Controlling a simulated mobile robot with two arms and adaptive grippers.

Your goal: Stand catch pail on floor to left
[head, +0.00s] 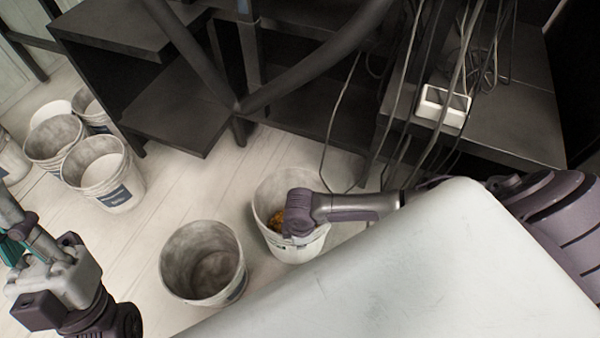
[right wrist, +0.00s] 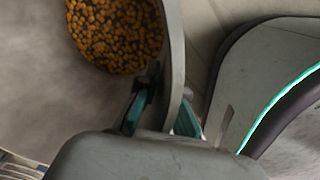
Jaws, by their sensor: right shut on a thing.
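A white pail (head: 290,247) with orange-yellow seed inside is at the middle of the head view; it looks like the catch pail. My right gripper (right wrist: 160,110) is shut on its rim, one finger inside and one outside the wall (right wrist: 173,50). The seed (right wrist: 115,30) lies at the pail's bottom. In the head view my right wrist covers part of the pail, and I cannot tell whether its base touches the floor. My left gripper (head: 12,245) is at the left edge, away from the pails, and its fingers are partly cut off.
An empty pail (head: 205,265) stands on the floor just left of the seed pail. Several more pails (head: 105,172) are grouped at the far left. Pale floor (head: 190,165) is clear between them. Dark shelving (head: 170,110), hanging cables and a white box (head: 443,106) are behind.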

